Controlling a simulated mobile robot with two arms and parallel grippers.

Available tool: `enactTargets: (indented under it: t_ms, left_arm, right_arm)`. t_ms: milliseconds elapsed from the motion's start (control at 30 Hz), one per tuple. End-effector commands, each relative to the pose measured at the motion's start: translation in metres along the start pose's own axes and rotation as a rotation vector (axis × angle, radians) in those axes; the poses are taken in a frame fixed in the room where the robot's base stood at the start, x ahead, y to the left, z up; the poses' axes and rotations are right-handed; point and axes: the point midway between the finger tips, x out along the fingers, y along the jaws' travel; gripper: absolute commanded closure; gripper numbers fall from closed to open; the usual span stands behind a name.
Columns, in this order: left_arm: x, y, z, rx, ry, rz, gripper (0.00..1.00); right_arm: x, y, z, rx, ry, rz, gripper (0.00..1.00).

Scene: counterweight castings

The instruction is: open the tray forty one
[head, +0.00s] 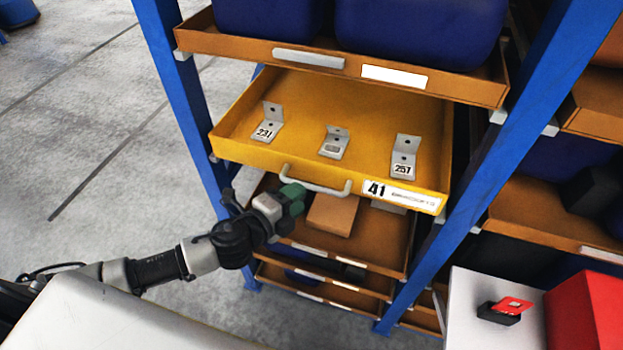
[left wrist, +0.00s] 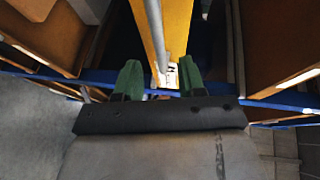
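The yellow tray (head: 235,150) labelled 41 (head: 376,189) sticks out of the blue rack, so its inside shows. Three grey metal brackets lie in it, two with readable tags, 231 (head: 266,131) and 257 (head: 403,168). A pale bar handle (head: 318,187) is on its front face. My left gripper (head: 296,194) is at the left part of this handle. In the left wrist view its green fingers (left wrist: 159,80) are apart, with the handle (left wrist: 156,35) running between them and gaps on both sides. My right gripper is not in view.
An orange-brown tray (head: 335,58) with blue bins sits above. Another brown tray (head: 385,240) holding a box (head: 333,214) is below. Blue uprights (head: 180,90) flank the tray. A white surface (head: 470,290) and a red box (head: 585,310) are at lower right.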

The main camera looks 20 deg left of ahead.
Motion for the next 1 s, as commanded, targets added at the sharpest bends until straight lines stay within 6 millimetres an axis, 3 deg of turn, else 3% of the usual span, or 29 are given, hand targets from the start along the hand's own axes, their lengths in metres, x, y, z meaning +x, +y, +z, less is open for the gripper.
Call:
enactTargets:
  t_ms: [100, 300, 700, 1000]
  left_arm:
    - [0.023, -0.004, 0.000, 0.000, -0.002, -0.002, 0.60]
    - [0.049, -0.001, 0.000, 0.000, -0.002, 0.000, 0.60]
    - [0.057, 0.000, 0.000, 0.000, 0.000, 0.001, 0.60]
    - [0.057, 0.000, 0.000, 0.000, -0.001, 0.001, 1.00]
  right_arm:
    - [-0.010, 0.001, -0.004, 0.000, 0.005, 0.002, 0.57]
    - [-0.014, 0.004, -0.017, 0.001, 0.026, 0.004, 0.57]
    - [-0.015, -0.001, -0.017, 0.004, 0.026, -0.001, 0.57]
    - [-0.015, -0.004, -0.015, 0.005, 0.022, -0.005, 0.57]
